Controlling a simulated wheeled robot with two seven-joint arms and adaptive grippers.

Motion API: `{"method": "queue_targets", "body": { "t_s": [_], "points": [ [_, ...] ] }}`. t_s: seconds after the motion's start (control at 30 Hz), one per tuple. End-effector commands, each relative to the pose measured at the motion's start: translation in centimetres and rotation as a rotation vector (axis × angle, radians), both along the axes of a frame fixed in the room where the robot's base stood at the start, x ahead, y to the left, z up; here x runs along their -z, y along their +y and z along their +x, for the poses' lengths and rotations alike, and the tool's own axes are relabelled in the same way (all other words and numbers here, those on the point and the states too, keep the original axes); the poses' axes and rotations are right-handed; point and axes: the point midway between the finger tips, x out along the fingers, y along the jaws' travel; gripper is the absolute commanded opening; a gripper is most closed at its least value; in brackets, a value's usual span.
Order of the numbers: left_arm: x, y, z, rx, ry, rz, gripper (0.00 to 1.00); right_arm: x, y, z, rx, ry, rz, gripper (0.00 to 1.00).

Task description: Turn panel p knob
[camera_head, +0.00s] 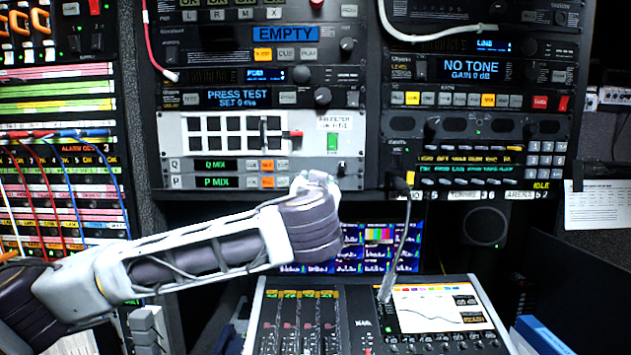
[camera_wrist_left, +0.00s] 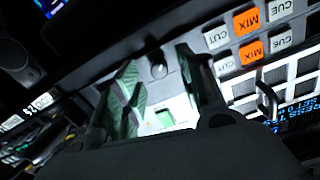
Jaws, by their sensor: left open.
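The panel P row has a green "P MIX" display (camera_head: 217,182) and sits under the Q MIX row. The P knob (camera_wrist_left: 158,71), a small dark knob in line with the upper row of CUT, MIX and CUE buttons, shows in the left wrist view between my fingertips. My left gripper (camera_wrist_left: 157,68) is open, one finger on each side of the knob in that view; I cannot tell whether the fingers reach around it or touch it. In the head view my left gripper (camera_head: 318,181) is at the right end of the P row and hides the P knob.
A green lit switch (camera_head: 333,141) and a guarded button block (camera_head: 235,133) sit above the row. A gooseneck microphone (camera_head: 396,250) rises from the mixing console (camera_head: 330,325) below. Monitors (camera_head: 380,240) are under the rack. A white cable (camera_head: 430,36) hangs at the top.

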Motion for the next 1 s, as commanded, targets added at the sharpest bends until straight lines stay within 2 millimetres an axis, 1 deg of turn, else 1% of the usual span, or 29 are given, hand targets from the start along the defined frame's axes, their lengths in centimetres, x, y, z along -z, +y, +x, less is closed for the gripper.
{"method": "queue_targets", "body": {
  "t_s": [0.1,0.2,0.57,0.87,0.9,1.0],
  "points": [
    [-0.2,0.0,1.0,-0.001,0.0,0.0,0.4,-0.5,0.0,0.0,0.0,0.0,0.0,0.4],
    [-0.1,0.0,1.5,0.0,-0.001,0.0,0.4,-0.6,0.0,0.0,0.0,0.0,0.0,0.4],
    [0.0,-0.1,1.7,0.001,-0.001,0.0,0.4,-0.6,0.0,0.0,0.0,0.0,0.0,0.4],
    [0.0,-0.1,1.7,0.001,0.0,0.0,0.03,-0.6,0.1,0.0,0.001,0.0,0.001,0.4],
    [0.0,-0.1,1.7,0.001,0.0,0.0,0.0,-0.6,0.1,0.0,0.001,0.0,0.001,0.4],
    [0.0,-0.1,1.7,0.001,0.0,0.0,0.0,-0.6,0.1,0.0,0.001,0.0,0.001,0.4]
  ]
}}
